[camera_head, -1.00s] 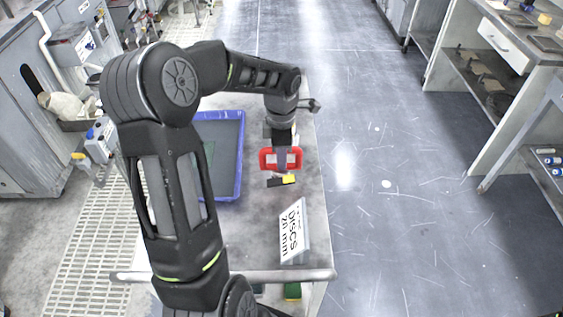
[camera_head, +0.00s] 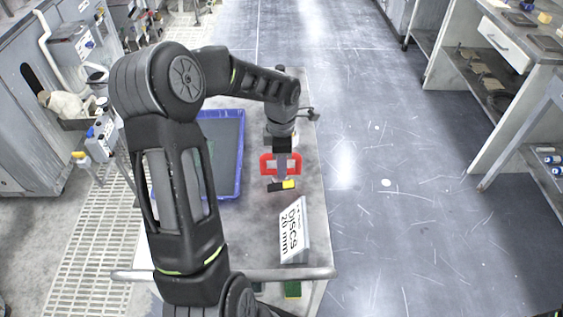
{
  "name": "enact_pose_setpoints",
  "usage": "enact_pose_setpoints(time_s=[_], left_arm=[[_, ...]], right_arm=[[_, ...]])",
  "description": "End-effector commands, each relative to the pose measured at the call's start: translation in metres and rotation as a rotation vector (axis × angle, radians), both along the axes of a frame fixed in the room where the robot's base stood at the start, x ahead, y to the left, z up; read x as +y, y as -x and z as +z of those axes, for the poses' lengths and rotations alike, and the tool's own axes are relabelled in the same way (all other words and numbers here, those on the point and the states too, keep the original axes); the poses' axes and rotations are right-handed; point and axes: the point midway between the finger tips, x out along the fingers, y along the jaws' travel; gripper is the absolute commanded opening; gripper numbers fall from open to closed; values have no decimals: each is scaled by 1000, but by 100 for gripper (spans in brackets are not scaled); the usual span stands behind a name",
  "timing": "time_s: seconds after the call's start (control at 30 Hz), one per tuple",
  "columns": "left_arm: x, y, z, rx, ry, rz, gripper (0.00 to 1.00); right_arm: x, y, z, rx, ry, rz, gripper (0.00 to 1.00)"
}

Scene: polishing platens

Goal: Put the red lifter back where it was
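The red lifter (camera_head: 265,164) shows as a red frame-shaped handle at the right part of the near table. My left gripper (camera_head: 281,168) comes down over it from above, its fingers at the middle of the handle, and appears shut on it. The fingertips and the exact contact are partly hidden. A small black and yellow piece (camera_head: 288,184) shows just below the handle; I cannot tell whether it is part of the lifter. My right gripper is not in view.
A blue tray (camera_head: 241,165) lies left of the lifter, partly behind my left arm. A sign reading "DISCS 20 mm" (camera_head: 292,230) stands nearer on the table (camera_head: 312,180). A rail (camera_head: 300,274) runs along the near edge. Open floor lies to the right.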

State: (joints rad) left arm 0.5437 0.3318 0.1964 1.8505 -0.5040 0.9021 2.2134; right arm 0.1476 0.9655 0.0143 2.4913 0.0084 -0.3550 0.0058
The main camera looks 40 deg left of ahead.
Motion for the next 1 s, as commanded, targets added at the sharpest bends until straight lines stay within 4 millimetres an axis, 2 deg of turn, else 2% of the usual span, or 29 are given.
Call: enact_pose_setpoints(time_s=[0.27,0.37,0.8,1.0], left_arm=[[0,0,5,-1,-1,0,40],[1,-1,14,-2,-2,0,40],[1,-1,100,-5,-2,0,40],[0,0,120,-1,0,0,40]], right_arm=[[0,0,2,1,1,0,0],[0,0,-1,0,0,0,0],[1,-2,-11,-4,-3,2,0],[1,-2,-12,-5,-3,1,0]])
